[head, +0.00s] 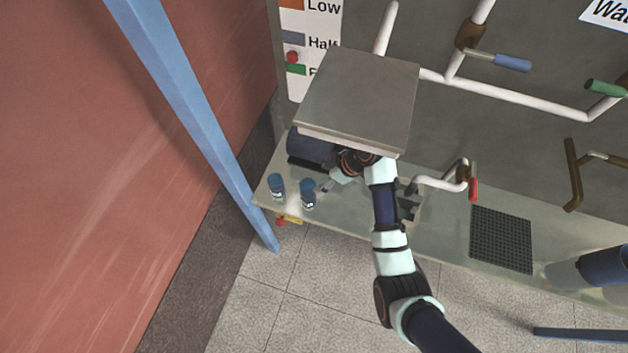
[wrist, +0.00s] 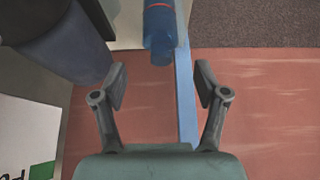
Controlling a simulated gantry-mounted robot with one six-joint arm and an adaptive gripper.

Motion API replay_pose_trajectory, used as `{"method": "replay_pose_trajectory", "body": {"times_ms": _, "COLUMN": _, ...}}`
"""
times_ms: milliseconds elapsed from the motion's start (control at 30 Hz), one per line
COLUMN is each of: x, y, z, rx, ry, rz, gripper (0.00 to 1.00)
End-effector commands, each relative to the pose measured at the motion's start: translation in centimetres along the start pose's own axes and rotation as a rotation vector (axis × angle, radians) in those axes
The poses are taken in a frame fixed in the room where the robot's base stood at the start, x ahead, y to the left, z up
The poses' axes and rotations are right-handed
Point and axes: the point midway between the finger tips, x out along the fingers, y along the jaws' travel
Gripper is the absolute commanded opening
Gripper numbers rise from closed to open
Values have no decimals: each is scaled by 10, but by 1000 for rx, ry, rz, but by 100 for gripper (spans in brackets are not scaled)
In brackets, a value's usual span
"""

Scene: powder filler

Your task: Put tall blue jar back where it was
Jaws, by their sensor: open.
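Two blue-capped jars stand upright on the shelf's left end in the head view: a left jar (head: 277,187) and a right jar (head: 308,194). I cannot tell surely which is the taller. My gripper (head: 326,185) is just right of the right jar. In the wrist view my gripper (wrist: 161,84) is open, with nothing between its fingers. A blue jar (wrist: 159,25) with a red band lies ahead of the fingertips, roughly centred on the gap. Another blue shape (wrist: 161,57) shows partly hidden at its end.
A dark cylinder (head: 312,146) stands behind the jars, below a grey box (head: 360,98); it is close on the left in the wrist view (wrist: 68,45). A blue post (head: 190,110) rises left of the shelf. A dark grate (head: 501,239) lies to the right. Pipes line the wall.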

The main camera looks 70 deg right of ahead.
Motion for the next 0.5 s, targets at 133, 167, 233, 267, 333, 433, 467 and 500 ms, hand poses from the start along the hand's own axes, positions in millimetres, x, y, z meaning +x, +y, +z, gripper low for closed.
{"method": "replay_pose_trajectory", "body": {"times_ms": 133, "x": -22, "y": 0, "z": 0, "rx": 0, "ry": 1, "rz": 1, "gripper": 73}}
{"method": "replay_pose_trajectory", "body": {"times_ms": 167, "x": -24, "y": 0, "z": 0, "rx": 0, "ry": 1, "rz": 1, "gripper": 73}}
{"method": "replay_pose_trajectory", "body": {"times_ms": 233, "x": -28, "y": 0, "z": 0, "rx": 0, "ry": 0, "rz": 1, "gripper": 73}}
{"method": "replay_pose_trajectory", "body": {"times_ms": 267, "x": -28, "y": 0, "z": 0, "rx": 0, "ry": 0, "rz": 0, "gripper": 73}}
{"method": "replay_pose_trajectory", "body": {"times_ms": 333, "x": -28, "y": 0, "z": 0, "rx": 0, "ry": 0, "rz": 0, "gripper": 73}}
{"method": "replay_pose_trajectory", "body": {"times_ms": 433, "x": -28, "y": 0, "z": 0, "rx": 0, "ry": 0, "rz": 0, "gripper": 73}}
{"method": "replay_pose_trajectory", "body": {"times_ms": 467, "x": -28, "y": 0, "z": 0, "rx": 0, "ry": 0, "rz": 0, "gripper": 73}}
{"method": "replay_pose_trajectory", "body": {"times_ms": 500, "x": -28, "y": 0, "z": 0, "rx": 0, "ry": 0, "rz": 0, "gripper": 73}}
